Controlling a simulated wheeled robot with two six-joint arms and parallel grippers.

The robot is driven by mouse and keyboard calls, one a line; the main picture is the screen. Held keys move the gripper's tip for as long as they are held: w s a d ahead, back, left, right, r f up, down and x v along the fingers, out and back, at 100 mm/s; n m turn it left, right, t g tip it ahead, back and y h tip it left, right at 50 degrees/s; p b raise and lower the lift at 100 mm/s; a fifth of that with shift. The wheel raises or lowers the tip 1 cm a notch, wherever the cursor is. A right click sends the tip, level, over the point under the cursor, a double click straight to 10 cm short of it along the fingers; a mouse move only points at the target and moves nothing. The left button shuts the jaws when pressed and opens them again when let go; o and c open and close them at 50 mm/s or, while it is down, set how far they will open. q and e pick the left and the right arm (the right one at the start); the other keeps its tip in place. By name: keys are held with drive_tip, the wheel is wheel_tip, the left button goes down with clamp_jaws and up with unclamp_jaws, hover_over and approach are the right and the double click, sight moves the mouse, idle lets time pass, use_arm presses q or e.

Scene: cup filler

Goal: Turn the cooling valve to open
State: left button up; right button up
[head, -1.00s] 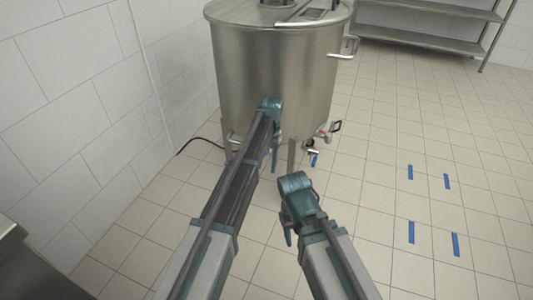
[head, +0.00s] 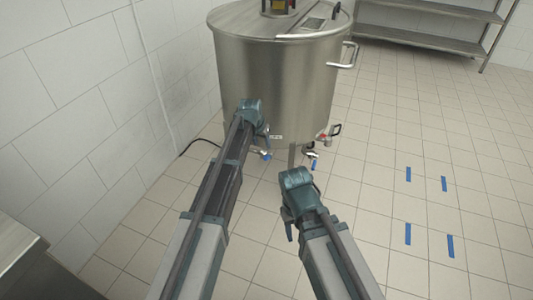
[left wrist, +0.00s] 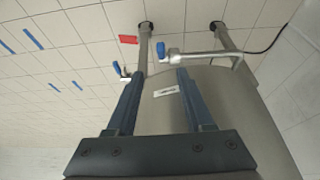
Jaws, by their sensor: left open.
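The steel tank (head: 280,80) stands ahead, with valves low on its front. A blue-handled valve (left wrist: 161,50) on a bent metal pipe lies just beyond my left fingertips in the left wrist view. A second blue handle (left wrist: 116,68) is left of the fingers, and a red handle (left wrist: 128,39) is farther up. I cannot tell by writing which is the cooling valve; a small label (left wrist: 165,92) on the tank is unreadable. My left gripper (left wrist: 160,74) is open and empty, pointing at the tank's lower front. My right gripper (head: 289,228) hangs apart from the tank; its jaws are unclear.
A white tiled wall (head: 60,90) is close on the left. A metal shelf (head: 430,30) stands at the back right. Blue tape strips (head: 408,174) mark the open tiled floor on the right. A steel counter edge (head: 18,245) is at lower left.

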sight(267, 155)
use_arm(q)
drive_tip(key=b+x, duration=1.3)
drive_tip(key=shift+w+f, duration=0.35)
clamp_jaws()
idle(1.3)
